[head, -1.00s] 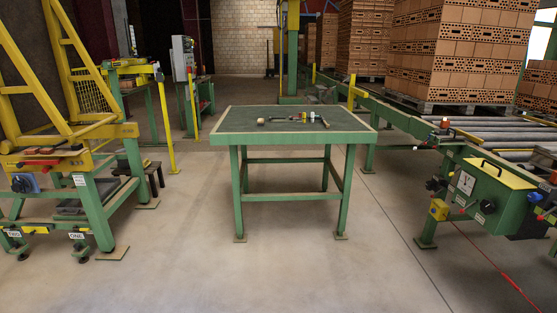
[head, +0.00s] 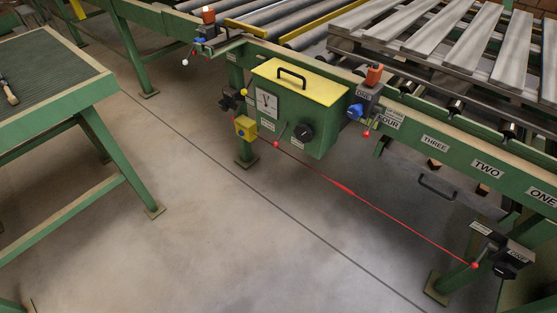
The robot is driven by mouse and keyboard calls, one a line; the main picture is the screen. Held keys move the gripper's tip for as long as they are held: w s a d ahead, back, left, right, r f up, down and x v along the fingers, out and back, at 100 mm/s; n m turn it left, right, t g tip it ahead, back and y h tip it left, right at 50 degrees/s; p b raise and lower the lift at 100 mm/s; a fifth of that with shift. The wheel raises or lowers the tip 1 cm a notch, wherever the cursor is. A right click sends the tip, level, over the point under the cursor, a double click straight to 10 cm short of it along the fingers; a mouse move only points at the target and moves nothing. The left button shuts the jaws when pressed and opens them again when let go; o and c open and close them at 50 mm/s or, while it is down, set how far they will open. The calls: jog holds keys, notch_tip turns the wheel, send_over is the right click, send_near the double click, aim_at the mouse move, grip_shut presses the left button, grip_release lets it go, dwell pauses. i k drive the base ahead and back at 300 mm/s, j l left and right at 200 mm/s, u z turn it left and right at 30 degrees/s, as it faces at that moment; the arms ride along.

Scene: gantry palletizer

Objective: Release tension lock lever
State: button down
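A green control box (head: 295,122) with a yellow lid, a dial gauge (head: 266,102) and a black knob (head: 304,133) hangs on the conveyor's side. A red-ball lever (head: 278,142) is low on its front. Another red-ball lever (head: 367,132) sits to its right by a blue knob. A black unit (head: 505,250) at lower right also has a red-ball lever (head: 475,265). A red cable (head: 345,189) runs from the yellow box (head: 245,127) toward this unit. The small labels are unreadable, so I cannot tell which lever is the tension lock. My gripper is not in view.
A green table (head: 65,108) stands at left, with a tool partly visible on its top. The green conveyor rail (head: 415,133) bears labels ONE, TWO, THREE and FOUR. A slatted pallet (head: 440,40) lies on the rollers. The concrete floor (head: 210,225) between table and conveyor is clear.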

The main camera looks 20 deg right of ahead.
aim_at(276, 144)
jog(key=i+j+z, duration=0.15)
jog(key=j+z, duration=0.15)
jog(key=j, duration=0.15)
jog(key=k+j+z, duration=0.15)
jog(key=k+j, duration=0.15)
jog(key=j, duration=0.15)
jog(key=k+j+z, duration=0.15)
jog(key=k+j, duration=0.2)
jog(key=i+l+u, duration=0.1)
jog(key=i, duration=0.35)
jog(key=i+l, duration=0.25)
jog(key=i, duration=0.2)
jog(key=i+l+u, duration=0.15)
jog(key=i, duration=0.25)
jog(key=i+l, duration=0.25)
jog(key=i, duration=0.2)
jog(key=j+u, duration=0.05)
